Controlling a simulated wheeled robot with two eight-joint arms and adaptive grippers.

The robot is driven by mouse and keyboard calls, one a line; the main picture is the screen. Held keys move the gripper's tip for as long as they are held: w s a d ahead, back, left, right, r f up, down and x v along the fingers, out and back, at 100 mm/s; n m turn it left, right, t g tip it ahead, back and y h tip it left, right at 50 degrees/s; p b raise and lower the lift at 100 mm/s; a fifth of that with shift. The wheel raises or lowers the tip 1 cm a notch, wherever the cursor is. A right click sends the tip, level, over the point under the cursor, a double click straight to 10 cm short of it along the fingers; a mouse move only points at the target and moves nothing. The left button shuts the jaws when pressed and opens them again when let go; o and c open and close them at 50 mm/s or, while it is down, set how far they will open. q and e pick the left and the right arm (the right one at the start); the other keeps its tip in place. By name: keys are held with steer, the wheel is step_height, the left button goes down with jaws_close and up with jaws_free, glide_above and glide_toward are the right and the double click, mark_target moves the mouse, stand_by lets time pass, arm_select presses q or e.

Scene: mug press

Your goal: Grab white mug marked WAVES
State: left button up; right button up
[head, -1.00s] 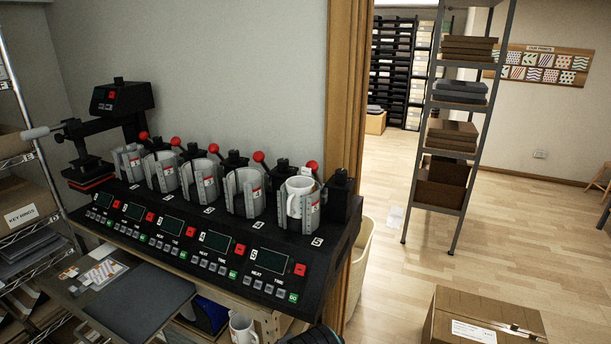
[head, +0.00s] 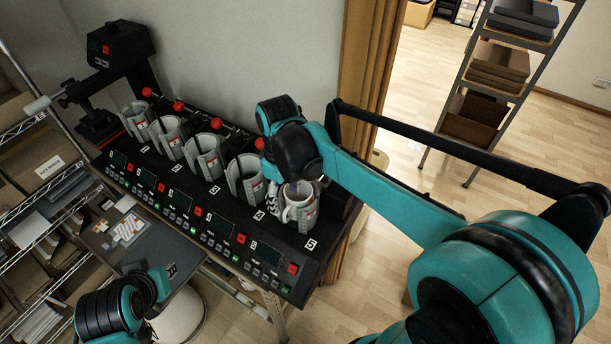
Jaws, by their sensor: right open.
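A white mug (head: 299,210) stands in the rightmost, open clamp of the black mug press (head: 225,235). Its handle faces the front; no WAVES marking can be read on it. My right arm reaches in from the right, with its wrist above that clamp. My right gripper (head: 273,199) points down just left of the mug, close to its handle. It is open and holds nothing; part of it is hidden by my wrist, and I cannot tell whether it touches the mug. Teal and black links of my left arm show at the bottom left, but its gripper does not.
Several empty grey clamps with red-knobbed levers stand in a row to the left, the nearest (head: 245,178) beside my right gripper. A black heat press (head: 120,50) stands at the back left. A wire shelf (head: 35,220) is at the left edge. Open floor lies to the right.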

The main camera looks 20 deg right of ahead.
mark_target(287, 208)
steer(key=shift+w, duration=0.15)
steer(key=f, duration=0.2)
steer(key=shift+s+f, duration=0.2)
steer(key=shift+f, duration=0.15)
steer(key=f, duration=0.4)
steer(key=shift+w+d+f+p, duration=0.25)
steer(key=shift+w+f+p, duration=0.1)
steer(key=shift+w+f, duration=0.05)
steer(key=shift+s, duration=0.1)
jaws_close()
steer(key=shift+r, duration=0.1)
